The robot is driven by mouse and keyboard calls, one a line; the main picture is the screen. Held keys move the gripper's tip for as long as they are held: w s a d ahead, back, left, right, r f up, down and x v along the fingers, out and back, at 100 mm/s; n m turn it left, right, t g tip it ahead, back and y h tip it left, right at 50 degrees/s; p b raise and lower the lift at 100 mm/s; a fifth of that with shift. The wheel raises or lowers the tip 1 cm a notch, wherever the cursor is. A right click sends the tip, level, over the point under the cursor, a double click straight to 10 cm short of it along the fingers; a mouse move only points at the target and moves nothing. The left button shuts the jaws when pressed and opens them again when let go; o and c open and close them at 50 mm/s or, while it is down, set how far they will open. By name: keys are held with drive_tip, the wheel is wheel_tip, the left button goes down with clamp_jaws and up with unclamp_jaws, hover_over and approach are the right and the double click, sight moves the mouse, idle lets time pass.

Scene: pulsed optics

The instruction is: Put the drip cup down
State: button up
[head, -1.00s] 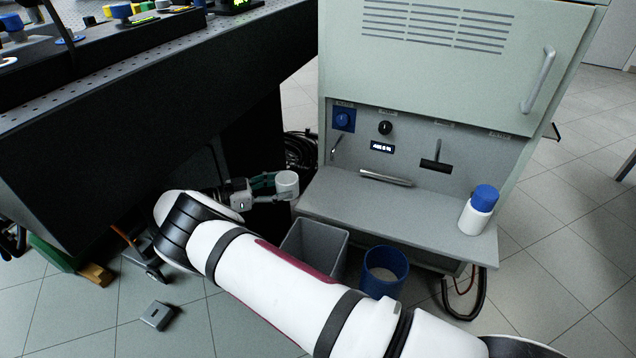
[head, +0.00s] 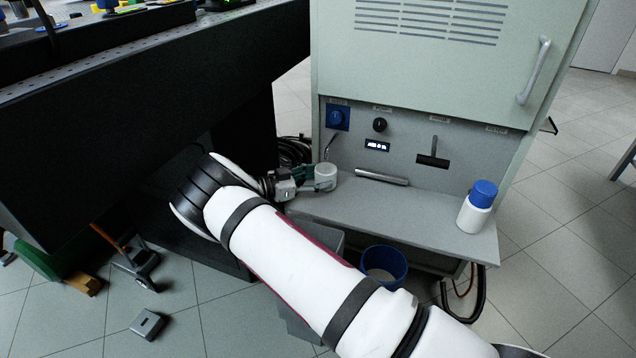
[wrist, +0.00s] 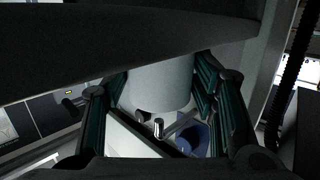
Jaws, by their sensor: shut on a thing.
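The drip cup (head: 326,176) is a small white cup at the left end of the grey shelf (head: 400,203) of the cabinet. My gripper (head: 312,178) is shut on it from the left, and the cup looks upright. In the wrist view the cup (wrist: 160,85) sits between the two green-sided fingers, its upper part hidden by a dark shape in front. I cannot tell whether its base touches the shelf.
A white bottle with a blue cap (head: 478,207) stands at the shelf's right end. A metal cylinder (head: 381,177) lies at the back of the shelf. A blue bin (head: 384,264) and a partly hidden grey bin (head: 328,237) stand below. The shelf's middle front is clear.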

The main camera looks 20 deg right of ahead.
drive_tip(key=shift+d, duration=0.1)
drive_tip(key=shift+f, duration=0.1)
drive_tip(key=o, duration=1.4)
drive_tip(key=shift+c, duration=0.2)
drive_tip(key=shift+a, duration=0.25)
drive_tip(key=p+v, duration=0.3)
drive_tip(key=v, duration=0.8)
drive_tip(key=shift+a, duration=0.25)
drive_tip(key=shift+s, duration=0.15)
